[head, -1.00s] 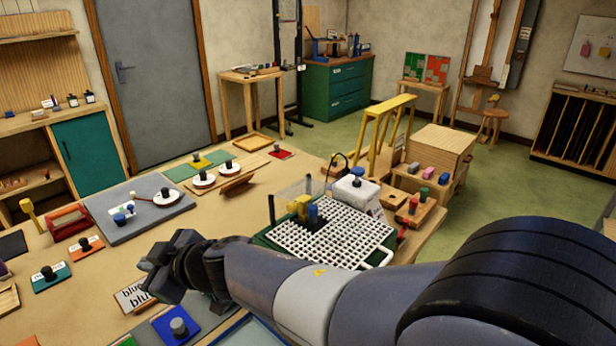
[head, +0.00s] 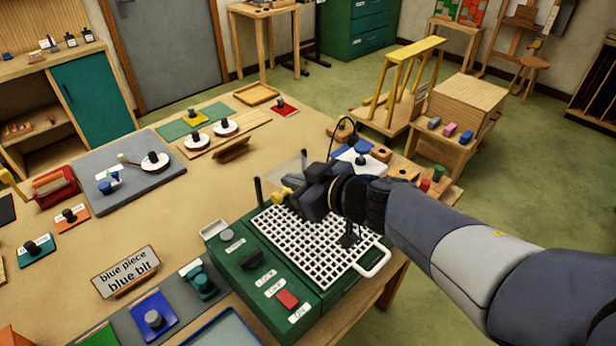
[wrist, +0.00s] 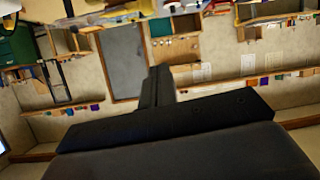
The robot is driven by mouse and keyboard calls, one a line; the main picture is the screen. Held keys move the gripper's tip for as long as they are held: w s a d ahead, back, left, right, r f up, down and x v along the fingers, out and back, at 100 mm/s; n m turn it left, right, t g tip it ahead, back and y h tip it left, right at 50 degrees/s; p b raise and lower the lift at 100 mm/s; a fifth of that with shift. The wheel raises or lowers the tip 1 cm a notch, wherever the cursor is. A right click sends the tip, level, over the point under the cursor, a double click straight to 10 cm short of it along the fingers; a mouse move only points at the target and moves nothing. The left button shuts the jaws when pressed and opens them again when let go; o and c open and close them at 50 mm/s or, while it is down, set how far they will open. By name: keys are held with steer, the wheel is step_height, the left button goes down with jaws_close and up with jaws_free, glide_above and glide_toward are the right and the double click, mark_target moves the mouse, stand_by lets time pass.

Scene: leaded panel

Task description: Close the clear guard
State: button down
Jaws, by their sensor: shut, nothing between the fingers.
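The clear guard (head: 288,170) is a see-through panel standing raised at the back of the green machine (head: 243,268), between dark posts. Much of it is hidden behind my gripper. The machine has a white grid top (head: 318,255) and a yellow part (head: 281,193) near the guard. My gripper (head: 303,196) is above the back of the grid, close to the guard; I cannot tell whether it touches it. In the wrist view the fingers (wrist: 158,82) are together and empty, pointing toward the far wall, and the guard cannot be made out.
The machine's front has a red button (head: 287,299), labels and a dark knob. A white handle (head: 374,262) sticks out at right. A yellow frame (head: 405,75) stands behind.

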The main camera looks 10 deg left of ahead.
steer(key=b, duration=0.2)
glide_above(276, 197)
steer(key=w+a, duration=0.1)
steer(key=a, duration=0.1)
step_height(276, 197, down, 4)
steer(key=shift+s+d+f+b, duration=0.2)
steer(key=shift+d+f+b, duration=0.2)
steer(key=shift+f+b, duration=0.1)
steer(key=shift+s+d+f+b, duration=0.15)
steer(key=shift+d+f+b, duration=0.2)
steer(key=shift+f, duration=0.15)
steer(key=shift+s+d+f, duration=0.1)
steer(key=shift+d+f, duration=0.15)
steer(key=shift+f, duration=0.05)
steer(key=shift+f, duration=0.1)
